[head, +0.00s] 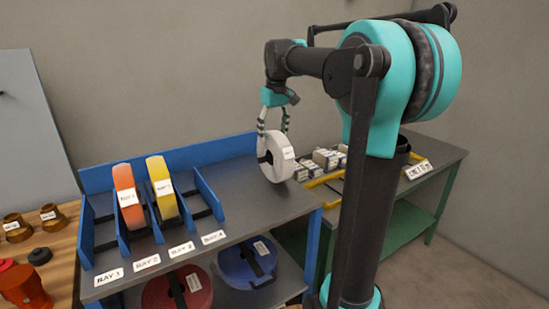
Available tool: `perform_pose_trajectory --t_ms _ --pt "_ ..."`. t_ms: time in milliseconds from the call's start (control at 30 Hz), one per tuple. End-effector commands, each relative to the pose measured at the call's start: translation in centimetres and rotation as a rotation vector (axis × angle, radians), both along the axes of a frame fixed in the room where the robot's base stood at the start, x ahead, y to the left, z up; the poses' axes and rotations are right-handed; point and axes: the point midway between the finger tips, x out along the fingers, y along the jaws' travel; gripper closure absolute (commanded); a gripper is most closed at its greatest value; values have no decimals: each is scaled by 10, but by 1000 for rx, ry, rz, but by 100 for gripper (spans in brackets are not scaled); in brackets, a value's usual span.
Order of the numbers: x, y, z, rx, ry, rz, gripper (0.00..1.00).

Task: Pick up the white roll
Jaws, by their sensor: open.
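My gripper (273,127) hangs from above at the roll's upper part, fingers pointing down. Its fingers are apart, one at the roll's left side and one near its upper right. Whether they touch the roll cannot be told. The roll's far side is hidden.
An orange roll (128,197) and a yellow roll (162,188) stand between blue dividers on the rack (245,205). Red (178,291) and blue (247,262) reels lie on the lower shelf. Small boxes (326,159) and a yellow-edged tray sit on the green table (437,158) behind.

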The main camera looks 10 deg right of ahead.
Motion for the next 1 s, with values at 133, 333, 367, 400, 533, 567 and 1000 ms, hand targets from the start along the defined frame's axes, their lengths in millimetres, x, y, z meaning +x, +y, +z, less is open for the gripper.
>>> perform_pose_trajectory --t_ms 133,333,367,400,533,567,1000 --pt "4 -4 -20 0 0 -2 38" --pt "8 -4 -44 0 0 -1 38" --pt "8 -4 -45 0 0 -1 38" --pt "8 -4 -47 0 0 -1 38" --pt "8 -4 -47 0 0 -1 38" --pt "8 -4 -47 0 0 -1 38" --pt "8 -4 -47 0 0 0 84"
